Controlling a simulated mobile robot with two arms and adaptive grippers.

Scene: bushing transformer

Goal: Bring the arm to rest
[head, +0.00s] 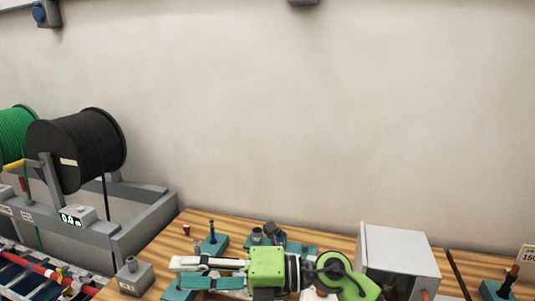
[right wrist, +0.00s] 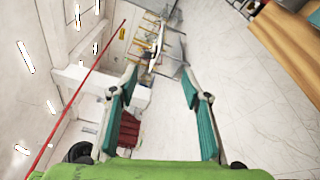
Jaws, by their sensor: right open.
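My right gripper (head: 176,272) is in the lower middle of the head view, with its green body (head: 267,266) over the wooden table and its fingers pointing left. In the right wrist view its two teal-padded fingers (right wrist: 160,82) stand well apart with nothing between them. It is open and empty. Part of my green right arm (head: 358,285) shows to the right of it, bent near the bottom edge. My left gripper is in neither view.
The wooden table (head: 168,232) holds a teal stand (head: 214,243), a small grey block (head: 133,275) and a grey-white box (head: 402,250). Another teal stand (head: 497,290) is at the right. A black cable reel (head: 88,145) stands at left. The wrist view shows open tiled floor (right wrist: 255,110).

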